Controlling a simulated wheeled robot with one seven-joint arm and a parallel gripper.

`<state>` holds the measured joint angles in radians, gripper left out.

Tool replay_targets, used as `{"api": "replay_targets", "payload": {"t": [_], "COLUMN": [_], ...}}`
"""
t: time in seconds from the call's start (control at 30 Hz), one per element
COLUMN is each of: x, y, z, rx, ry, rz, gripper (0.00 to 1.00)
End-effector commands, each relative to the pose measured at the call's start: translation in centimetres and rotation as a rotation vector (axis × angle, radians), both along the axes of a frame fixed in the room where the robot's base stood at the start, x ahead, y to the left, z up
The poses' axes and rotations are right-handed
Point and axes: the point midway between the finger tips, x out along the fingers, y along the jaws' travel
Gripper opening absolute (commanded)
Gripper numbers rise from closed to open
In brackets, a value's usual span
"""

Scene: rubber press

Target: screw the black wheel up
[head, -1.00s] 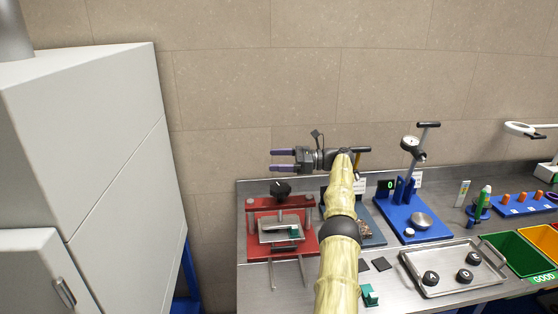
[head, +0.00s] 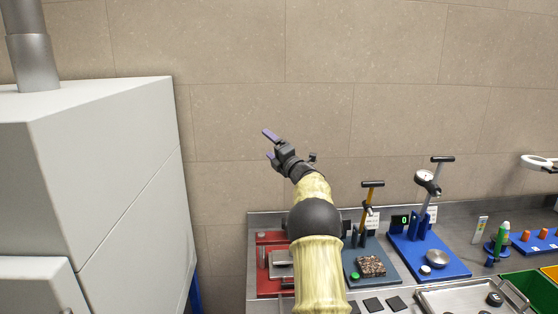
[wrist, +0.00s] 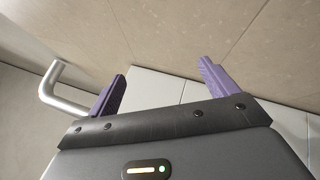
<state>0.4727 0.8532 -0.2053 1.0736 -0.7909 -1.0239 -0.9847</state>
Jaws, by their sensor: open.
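The red press (head: 268,287) stands on the bench behind my arm, and only its left part shows in the head view. The black wheel is not visible now; my arm's dark joint covers the place above the press. My gripper (head: 269,145) is raised high in front of the tiled wall, above and apart from the press. Its purple fingers are spread and empty.
A large grey cabinet (head: 110,190) with a metal pipe (head: 32,60) stands on the left. Right of my arm are a grey-blue stand (head: 366,243) with a yellow post, a blue gauge stand (head: 440,268) and a metal tray (head: 450,298). Space before the wall is clear.

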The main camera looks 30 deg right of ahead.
Motion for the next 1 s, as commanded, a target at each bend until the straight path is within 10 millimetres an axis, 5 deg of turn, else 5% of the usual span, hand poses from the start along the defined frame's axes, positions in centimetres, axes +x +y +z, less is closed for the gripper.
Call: {"api": "replay_targets", "payload": {"t": [0.27,0.47,0.67,1.0], "x": [-2.1,-7.4,-16.5,-38.0], "y": [5.1,11.0,18.4,29.0], "z": [-3.9,-9.8,-16.5,-25.5], "rx": [0.599,1.001,1.346,1.702], "ry": [0.272,0.506,0.765,1.153], "rz": [-0.16,-0.303,-0.499,-0.992], "gripper": [0.86,0.86,0.86,0.86]}}
